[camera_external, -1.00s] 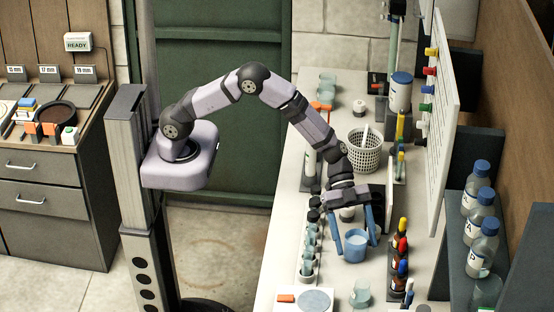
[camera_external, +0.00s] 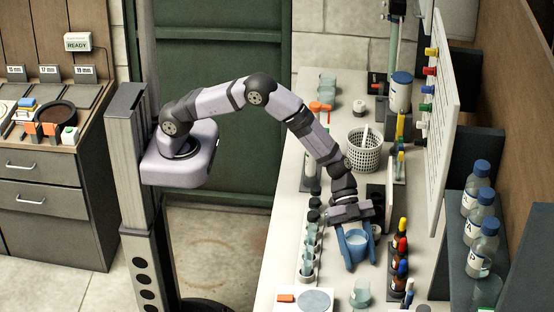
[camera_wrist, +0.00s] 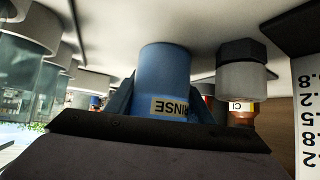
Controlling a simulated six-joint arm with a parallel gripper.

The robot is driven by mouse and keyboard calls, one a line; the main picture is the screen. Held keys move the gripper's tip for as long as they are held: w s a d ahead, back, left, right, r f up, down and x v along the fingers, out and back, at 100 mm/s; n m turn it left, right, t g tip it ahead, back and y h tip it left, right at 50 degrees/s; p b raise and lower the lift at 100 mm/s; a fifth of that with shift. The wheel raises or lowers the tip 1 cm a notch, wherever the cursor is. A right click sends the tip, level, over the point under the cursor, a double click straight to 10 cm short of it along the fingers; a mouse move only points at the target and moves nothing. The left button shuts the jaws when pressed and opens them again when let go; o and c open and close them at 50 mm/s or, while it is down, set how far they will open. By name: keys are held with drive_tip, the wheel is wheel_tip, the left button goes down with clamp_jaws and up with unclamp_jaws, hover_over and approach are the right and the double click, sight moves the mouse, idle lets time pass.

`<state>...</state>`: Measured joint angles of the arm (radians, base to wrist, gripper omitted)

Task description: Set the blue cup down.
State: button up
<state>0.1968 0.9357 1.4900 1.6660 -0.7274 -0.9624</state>
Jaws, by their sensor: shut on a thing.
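The blue cup (camera_external: 357,243) is upright between the two blue fingers of my gripper (camera_external: 360,264), over the front part of the white bench. In the wrist view the cup (camera_wrist: 165,72) fills the middle, upside down in the picture, with a pale label reading RINSE on its side. My gripper (camera_wrist: 163,103) is shut on the cup, one finger at each side. The cup's base is close to the bench top, but I cannot tell whether it touches.
Small brown bottles with coloured caps (camera_external: 399,264) stand close to the right. A rack of tubes (camera_external: 309,250) runs along the left. A clear beaker (camera_external: 360,293) stands in front. A white perforated basket (camera_external: 365,150) is farther back, and a white board (camera_external: 438,120) rises at the right.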

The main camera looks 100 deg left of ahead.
drive_tip(key=shift+r, duration=0.1)
wheel_tip(320, 180, up, 10)
drive_tip(key=shift+f, duration=0.1)
idle(0.5)
drive_tip(key=w+a+r+n+t+y, duration=0.1)
drive_tip(key=w+a+r+n+t, duration=0.15)
drive_tip(key=a, duration=0.75)
drive_tip(key=w+a+r+n+t+y+p, duration=0.15)
drive_tip(key=w+a+r, duration=0.25)
drive_tip(key=a, duration=0.5)
drive_tip(key=w+a+r+n+t+y, duration=0.1)
drive_tip(key=w+a+r+n+y, duration=0.15)
drive_tip(key=a, duration=0.75)
drive_tip(key=s+a+r+n+t+y+p, duration=0.1)
drive_tip(key=s+a+r+n+y, duration=0.15)
drive_tip(key=a, duration=0.75)
drive_tip(key=s+a+r+n+y, duration=0.15)
drive_tip(key=a+r, duration=0.25)
drive_tip(key=a, duration=0.6)
drive_tip(key=s+a+r+n+t+y+p, duration=0.1)
drive_tip(key=s+a+r+n, duration=0.15)
drive_tip(key=a, duration=0.75)
drive_tip(key=shift+n, duration=0.3)
drive_tip(key=f+b, duration=0.1)
drive_tip(key=f, duration=0.6)
drive_tip(key=f+b, duration=0.2)
drive_tip(key=f, duration=0.6)
drive_tip(key=f+b, duration=0.2)
drive_tip(key=f, duration=0.6)
drive_tip(key=shift+w+f, duration=0.25)
